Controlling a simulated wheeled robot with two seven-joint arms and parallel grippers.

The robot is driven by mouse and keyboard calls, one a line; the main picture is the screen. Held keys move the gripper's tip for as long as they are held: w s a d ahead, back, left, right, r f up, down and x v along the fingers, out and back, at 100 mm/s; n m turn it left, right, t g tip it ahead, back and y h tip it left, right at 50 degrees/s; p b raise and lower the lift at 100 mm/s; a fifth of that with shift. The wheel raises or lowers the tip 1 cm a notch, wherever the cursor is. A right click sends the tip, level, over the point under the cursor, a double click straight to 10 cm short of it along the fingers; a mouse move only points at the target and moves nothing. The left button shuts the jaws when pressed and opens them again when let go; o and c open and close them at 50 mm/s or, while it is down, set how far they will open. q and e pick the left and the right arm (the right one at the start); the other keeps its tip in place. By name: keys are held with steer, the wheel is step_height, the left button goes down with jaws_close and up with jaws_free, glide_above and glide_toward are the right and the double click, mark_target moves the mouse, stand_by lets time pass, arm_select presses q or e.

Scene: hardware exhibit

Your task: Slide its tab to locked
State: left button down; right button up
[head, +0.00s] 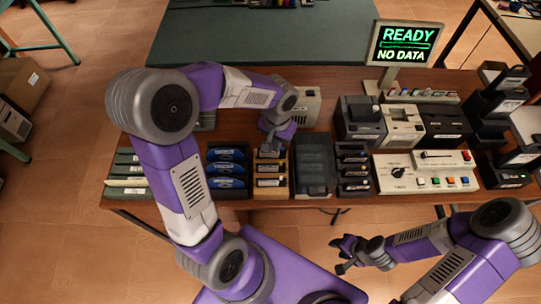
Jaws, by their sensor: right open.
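My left gripper (268,151) points down at the back of a wooden-sided tray (257,191) holding several small dark cartridges with pale labels (269,168). Its fingertips are small and partly hidden, so I cannot tell whether it is open or holds something. No sliding tab can be made out at this size. My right gripper (338,256) is open and empty, in front of the table's near edge and apart from everything on it.
A tray of blue discs (226,169) is left of the wooden one; a grey lidded bin (313,168) and black cartridge rack (353,170) are right. A white control panel (413,181) has a knob and coloured buttons. The screen (405,43) reads "READY NO DATA".

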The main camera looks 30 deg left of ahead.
arm_select(q)
steer(key=shift+w+d, duration=0.2)
steer(key=shift+d, duration=0.35)
steer(key=shift+s+a, duration=0.1)
steer(key=shift+a, duration=0.1)
stand_by(0.4)
steer(key=shift+r, duration=0.1)
step_height(320, 180, up, 7)
steer(key=p, duration=0.5)
steer(key=shift+p, duration=0.3)
steer(key=shift+a, duration=0.1)
